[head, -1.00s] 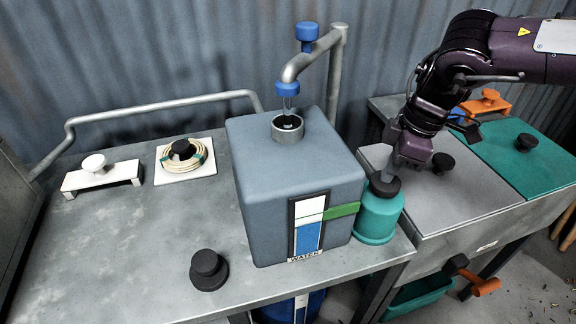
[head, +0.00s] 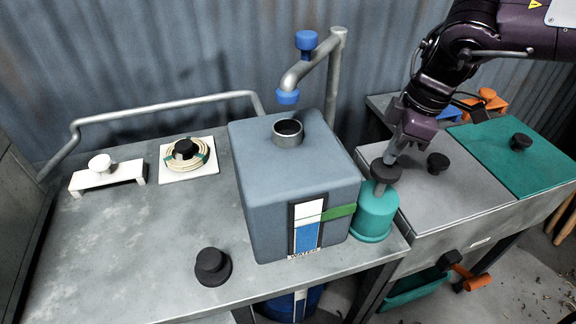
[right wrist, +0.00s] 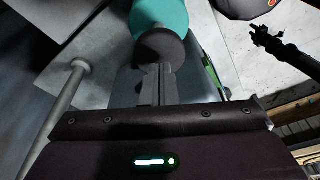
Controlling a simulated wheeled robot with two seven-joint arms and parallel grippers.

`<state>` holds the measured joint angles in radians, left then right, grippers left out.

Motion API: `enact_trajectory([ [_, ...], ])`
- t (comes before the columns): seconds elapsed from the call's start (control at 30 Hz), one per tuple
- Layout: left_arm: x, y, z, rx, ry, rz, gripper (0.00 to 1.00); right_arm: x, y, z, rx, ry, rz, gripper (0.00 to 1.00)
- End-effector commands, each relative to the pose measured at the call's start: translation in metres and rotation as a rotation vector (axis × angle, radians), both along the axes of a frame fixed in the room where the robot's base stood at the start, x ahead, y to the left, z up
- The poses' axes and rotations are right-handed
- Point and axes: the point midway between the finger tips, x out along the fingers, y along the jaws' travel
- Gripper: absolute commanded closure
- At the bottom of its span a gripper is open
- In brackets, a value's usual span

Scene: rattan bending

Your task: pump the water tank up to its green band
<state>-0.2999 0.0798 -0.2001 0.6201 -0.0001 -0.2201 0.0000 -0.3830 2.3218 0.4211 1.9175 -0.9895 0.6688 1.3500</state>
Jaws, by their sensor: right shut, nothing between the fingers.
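The water tank (head: 290,172) is a grey-blue box with an open round neck on top. Its gauge (head: 307,236) shows blue in the lower part and white above; the blue top lies a little below the green band (head: 339,212). The teal pump (head: 376,213) stands at the tank's right, its dark knob (head: 385,172) raised on a stem. My right gripper (head: 391,158) is shut and empty, its tips at the knob's top; whether they touch is unclear. The right wrist view shows the shut fingers (right wrist: 156,72) against the knob (right wrist: 160,47). My left gripper is out of view.
A pipe spout with a blue nozzle (head: 287,97) hangs over the tank's neck. A black knob (head: 211,266) stands at the table's front. A coil (head: 187,157) and a white-handled block (head: 105,176) lie at left. Grey and green lids (head: 515,155) lie right.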

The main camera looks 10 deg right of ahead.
Motion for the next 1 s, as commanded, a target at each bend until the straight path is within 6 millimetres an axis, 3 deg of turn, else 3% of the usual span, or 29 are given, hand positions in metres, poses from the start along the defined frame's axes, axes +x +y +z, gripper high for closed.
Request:
enact_trajectory([
  [0.37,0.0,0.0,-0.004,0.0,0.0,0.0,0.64,0.0,0.0,-0.005,0.0,0.0,0.0,1.0],
  [1.0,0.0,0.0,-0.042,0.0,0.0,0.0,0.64,0.0,0.0,-0.051,0.0,0.001,-0.001,1.0],
])
